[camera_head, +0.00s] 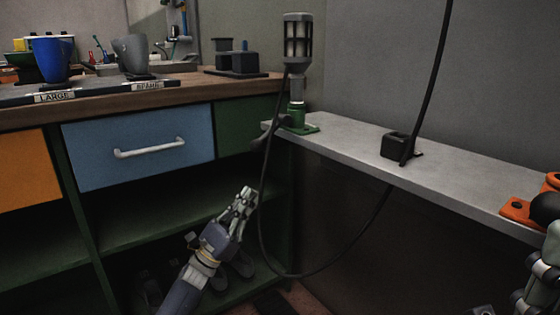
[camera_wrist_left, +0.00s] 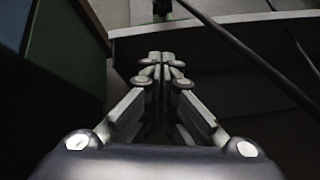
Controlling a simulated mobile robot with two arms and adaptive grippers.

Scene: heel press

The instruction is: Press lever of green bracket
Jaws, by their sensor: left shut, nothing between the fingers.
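The green bracket (camera_head: 300,127) sits on the left end of the grey shelf, with an upright lamp-like tool (camera_head: 297,45) standing in it. A dark lever (camera_head: 264,139) sticks out from the bracket's left side, past the shelf's front edge. My left gripper (camera_head: 247,194) is shut and empty, below the shelf and a little left of the bracket, apart from both. In the left wrist view its closed fingers (camera_wrist_left: 161,60) point toward the shelf edge; I cannot make out the lever there. My right gripper is not clearly visible; only part of my right arm shows at the right edge.
The grey shelf (camera_head: 440,186) runs to the right, with a small black holder (camera_head: 396,146) and an orange bracket (camera_head: 520,212) on it. A black cable (camera_head: 262,215) hangs in a loop just right of my left gripper. A cabinet with a blue drawer (camera_head: 135,155) stands left.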

